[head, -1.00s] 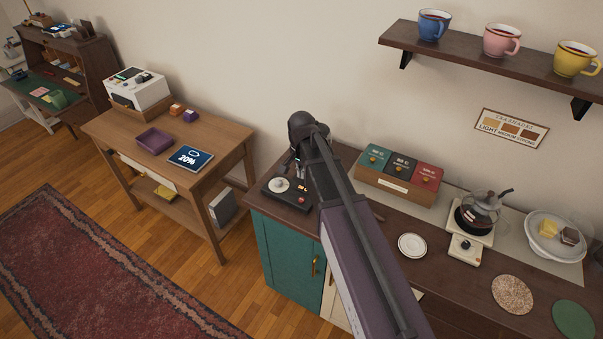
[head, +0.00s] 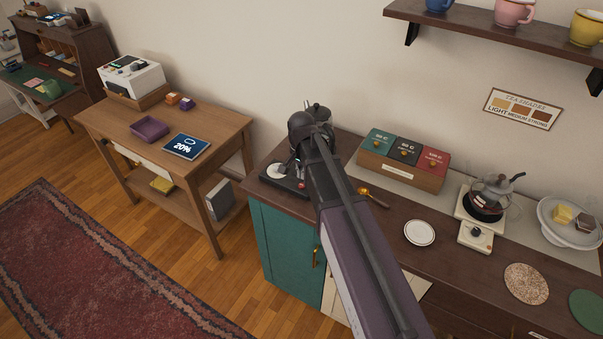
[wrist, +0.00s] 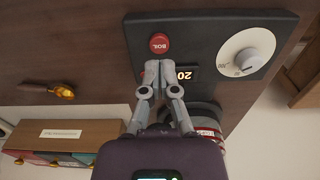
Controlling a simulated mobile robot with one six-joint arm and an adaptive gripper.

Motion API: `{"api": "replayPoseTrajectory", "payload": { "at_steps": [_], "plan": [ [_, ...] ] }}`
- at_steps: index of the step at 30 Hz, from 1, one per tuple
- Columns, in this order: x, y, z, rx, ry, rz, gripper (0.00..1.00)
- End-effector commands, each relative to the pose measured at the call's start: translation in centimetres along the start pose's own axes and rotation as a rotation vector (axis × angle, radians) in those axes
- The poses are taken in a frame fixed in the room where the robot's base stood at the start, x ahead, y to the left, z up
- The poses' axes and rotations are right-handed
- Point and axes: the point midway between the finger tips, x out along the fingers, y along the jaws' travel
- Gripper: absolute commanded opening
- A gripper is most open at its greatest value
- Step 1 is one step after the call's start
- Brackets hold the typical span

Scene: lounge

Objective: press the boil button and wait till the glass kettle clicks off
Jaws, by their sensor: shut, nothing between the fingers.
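The black control base (wrist: 205,25) has a round red button marked BOIL (wrist: 159,43), a white dial (wrist: 247,55) and a lit display (wrist: 184,74) reading about 20. It also shows at the left end of the counter in the head view (head: 268,180). My gripper (wrist: 157,70) is shut and empty, its tips just beside the red button over the base. I cannot tell whether they touch the base. The glass kettle (wrist: 207,112) is mostly hidden behind my gripper in the wrist view. In the head view its top (head: 318,112) shows behind my arm.
A gold spoon (head: 372,195), a tea box (head: 400,175) and a white saucer (head: 420,232) are on the counter to the right. A glass teapot (head: 488,197) stands on a warmer beyond them. A side table (head: 215,125) stands left across a gap.

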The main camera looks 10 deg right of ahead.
Motion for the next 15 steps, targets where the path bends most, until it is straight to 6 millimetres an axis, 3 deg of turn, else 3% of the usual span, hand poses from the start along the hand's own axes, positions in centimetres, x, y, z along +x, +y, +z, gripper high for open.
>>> {"api": "replayPoseTrajectory", "payload": {
  "at_steps": [6, 15],
  "plan": [
    [2.0, 0.0, 0.0, 0.000, 0.000, 0.000, 0.00],
    [3.2, 0.0, 0.0, 0.000, 0.000, 0.000, 0.00]
  ]
}}
